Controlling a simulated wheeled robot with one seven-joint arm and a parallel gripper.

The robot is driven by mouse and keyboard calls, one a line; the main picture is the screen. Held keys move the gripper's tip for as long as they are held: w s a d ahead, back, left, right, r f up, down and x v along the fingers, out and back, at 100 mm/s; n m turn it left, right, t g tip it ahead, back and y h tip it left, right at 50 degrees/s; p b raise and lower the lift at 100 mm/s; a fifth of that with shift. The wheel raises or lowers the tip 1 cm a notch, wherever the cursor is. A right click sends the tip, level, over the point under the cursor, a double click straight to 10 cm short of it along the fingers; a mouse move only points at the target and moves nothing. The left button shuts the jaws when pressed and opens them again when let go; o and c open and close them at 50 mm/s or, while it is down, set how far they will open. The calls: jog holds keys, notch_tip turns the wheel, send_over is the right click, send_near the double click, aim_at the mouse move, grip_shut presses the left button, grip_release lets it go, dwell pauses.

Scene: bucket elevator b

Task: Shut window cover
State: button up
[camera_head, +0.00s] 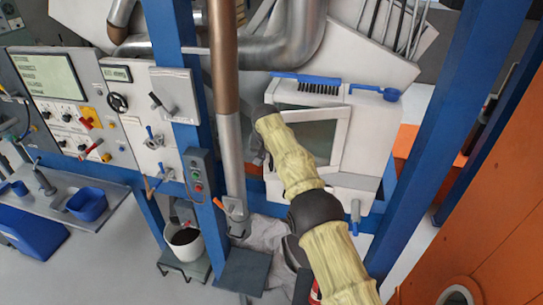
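A pale framed window cover with a greenish-grey pane (322,140) is on the white machine housing at the centre right. The frame looks slightly tilted out from the housing, but I cannot tell how far it stands open. My arm, in a cream sleeve, reaches up from the bottom and crosses the left part of the window. My gripper (258,148) is at the window's left edge, mostly hidden behind the dark wrist. I cannot tell whether it touches the frame or how its fingers stand.
A vertical pipe (228,110) and blue post stand left of my arm; another blue post (435,130) stands right. A white bucket (186,243) is at lower left. Orange panelling (490,220) closes the right.

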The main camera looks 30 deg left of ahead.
jog(key=shift+d+r, duration=0.1)
jog(key=shift+r, duration=0.05)
jog(key=shift+s+r+b, duration=0.1)
jog(key=shift+r+b, duration=0.15)
jog(key=shift+b, duration=0.1)
jog(key=b+v, duration=0.2)
jog(key=v, duration=1.4)
jog(key=shift+s+r, duration=0.2)
jog(key=shift+s, duration=0.05)
jog(key=shift+d, duration=0.1)
